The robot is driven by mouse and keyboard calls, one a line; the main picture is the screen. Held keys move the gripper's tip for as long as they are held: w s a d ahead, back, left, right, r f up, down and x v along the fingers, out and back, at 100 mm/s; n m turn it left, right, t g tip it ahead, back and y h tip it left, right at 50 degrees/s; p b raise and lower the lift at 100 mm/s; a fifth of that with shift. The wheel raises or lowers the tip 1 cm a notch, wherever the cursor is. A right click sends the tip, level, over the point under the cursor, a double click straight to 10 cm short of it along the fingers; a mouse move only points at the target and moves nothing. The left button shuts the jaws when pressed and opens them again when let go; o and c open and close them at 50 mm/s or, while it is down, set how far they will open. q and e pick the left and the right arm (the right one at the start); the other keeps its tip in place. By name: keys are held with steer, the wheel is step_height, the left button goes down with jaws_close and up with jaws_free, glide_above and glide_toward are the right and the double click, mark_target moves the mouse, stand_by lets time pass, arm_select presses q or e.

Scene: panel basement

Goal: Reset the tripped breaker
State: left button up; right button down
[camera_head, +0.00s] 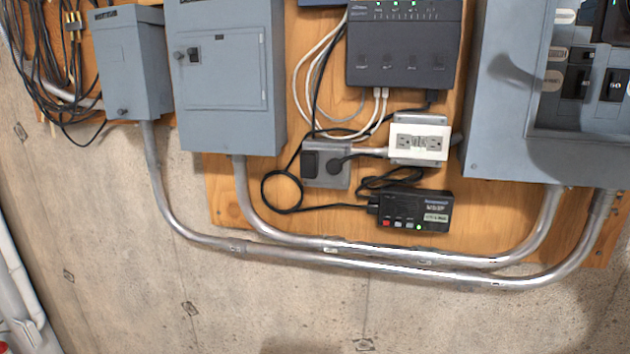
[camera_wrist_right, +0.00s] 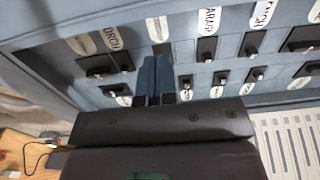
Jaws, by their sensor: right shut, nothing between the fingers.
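The open breaker panel (camera_head: 505,125) is the grey box at the right edge of the head view. Black breakers (camera_head: 576,82) with oval white labels sit in its recess. In the right wrist view, rows of breakers (camera_wrist_right: 207,50) with small levers show beside labels, one reading "PORCH". I cannot tell which breaker is tripped. My right gripper (camera_wrist_right: 157,62) is shut and empty, its fingers pointing into the panel between breakers. I cannot tell whether the fingertips touch anything. In the head view only a dark part shows at the top right corner. My left gripper is not in view.
Two closed grey boxes (camera_head: 222,125) hang at the left. A black router (camera_head: 403,55), a white outlet (camera_head: 419,142) and a small black device (camera_head: 413,211) with cables are mid-board. Metal conduits (camera_head: 380,268) run below. The concrete wall underneath is clear.

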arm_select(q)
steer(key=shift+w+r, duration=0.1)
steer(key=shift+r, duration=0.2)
arm_select(e)
steer(key=v, duration=0.3)
steer(key=shift+s+a, duration=0.1)
steer(key=shift+s, duration=0.2)
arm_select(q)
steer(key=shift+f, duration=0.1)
